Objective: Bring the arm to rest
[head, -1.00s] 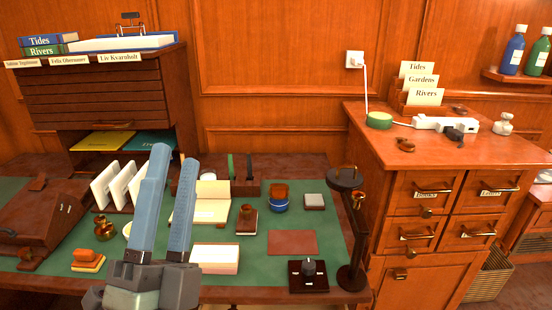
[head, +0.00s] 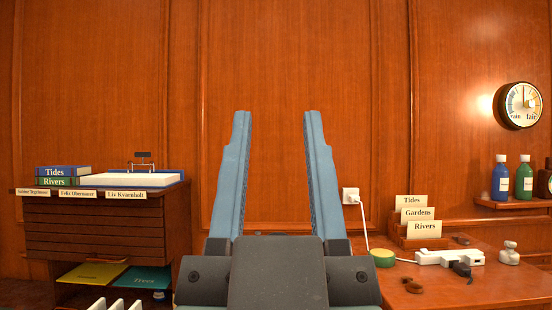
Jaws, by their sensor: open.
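My gripper (head: 276,118) is in the middle of the head view, seen from behind with its two blue fingers pointing up. The fingers stand wide apart with nothing between them. Only the plain wood panel wall shows behind the gap. The gripper touches nothing that I can see. The lower part of my arm is out of view.
A wooden drawer cabinet (head: 95,238) with books and name labels stands at the left. A side cabinet top (head: 480,287) at the right bears a card holder (head: 397,238), a power strip (head: 436,257) and a green roll (head: 382,258). Bottles (head: 524,178) stand on a wall shelf.

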